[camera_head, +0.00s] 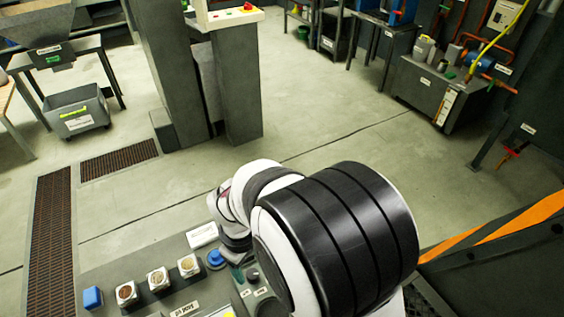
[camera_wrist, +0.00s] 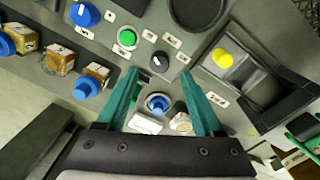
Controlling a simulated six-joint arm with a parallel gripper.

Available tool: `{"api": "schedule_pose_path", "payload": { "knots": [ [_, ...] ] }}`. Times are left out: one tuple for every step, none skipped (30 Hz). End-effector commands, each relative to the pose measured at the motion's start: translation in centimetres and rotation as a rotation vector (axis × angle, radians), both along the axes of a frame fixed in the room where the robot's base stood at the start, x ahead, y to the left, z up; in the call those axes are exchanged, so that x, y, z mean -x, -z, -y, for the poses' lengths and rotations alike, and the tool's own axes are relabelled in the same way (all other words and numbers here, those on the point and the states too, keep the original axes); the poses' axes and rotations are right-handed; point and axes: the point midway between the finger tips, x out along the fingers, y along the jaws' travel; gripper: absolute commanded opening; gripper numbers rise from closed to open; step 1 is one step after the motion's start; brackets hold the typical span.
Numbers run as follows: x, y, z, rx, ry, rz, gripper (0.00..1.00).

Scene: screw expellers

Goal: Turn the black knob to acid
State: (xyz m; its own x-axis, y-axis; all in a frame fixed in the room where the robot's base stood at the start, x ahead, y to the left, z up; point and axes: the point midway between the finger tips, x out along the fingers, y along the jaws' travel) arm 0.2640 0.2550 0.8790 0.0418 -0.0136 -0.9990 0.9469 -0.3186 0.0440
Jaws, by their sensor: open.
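The black knob (camera_wrist: 159,61) is on a grey control panel in the wrist view, with a pale pointer mark on its top. Small labels (camera_wrist: 173,41) sit around it, too small to read, so I cannot tell which one is acid. My gripper (camera_wrist: 160,74) is open, with its two teal fingers apart. The knob shows between and just beyond the fingertips, with nothing held. In the head view, a dark knob (camera_head: 252,276) shows on the panel beside my arm, which hides much of the panel.
A green button (camera_wrist: 127,38), a yellow button (camera_wrist: 222,57) and several blue knobs, one at upper left (camera_wrist: 85,14), surround the black knob. Another blue knob (camera_wrist: 157,103) shows between the fingers. Sample boxes (camera_head: 158,279) stand left of my arm. Open floor lies beyond the panel.

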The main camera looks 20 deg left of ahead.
Motion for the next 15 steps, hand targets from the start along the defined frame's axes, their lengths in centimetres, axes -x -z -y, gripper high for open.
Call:
{"api": "schedule_pose_path", "payload": {
  "knots": [
    [0.0, 1.3, 0.1, 0.005, 0.001, -0.004, 0.69],
    [0.0, 2.0, 0.1, 0.004, 0.001, -0.003, 0.69],
    [0.0, 2.7, 0.2, 0.003, 0.000, -0.003, 0.69],
    [-0.1, 3.2, 0.1, 0.003, 0.002, -0.003, 0.69],
    [-0.1, 3.7, 0.1, 0.002, 0.002, -0.002, 0.69],
    [-0.1, 4.1, 0.1, 0.002, 0.003, -0.002, 0.69],
    [-0.2, 4.4, 0.1, 0.001, 0.002, -0.002, 0.69],
    [-0.2, 4.6, 0.1, 0.001, 0.003, -0.002, 0.69],
    [-0.2, 4.8, 0.1, 0.001, 0.003, -0.002, 0.69],
    [-0.2, 4.9, 0.1, 0.001, 0.003, -0.001, 0.69],
    [-0.2, 5.0, 0.1, 0.000, 0.003, 0.000, 0.69],
    [-0.2, 5.0, 0.1, 0.000, 0.003, 0.000, 0.69],
    [-0.2, 5.0, 0.1, 0.000, 0.003, 0.000, 0.69],
    [-0.2, 5.0, 0.1, 0.000, 0.003, 0.000, 0.69],
    [-0.2, 5.0, 0.1, 0.000, 0.003, 0.000, 0.69]
  ]
}}
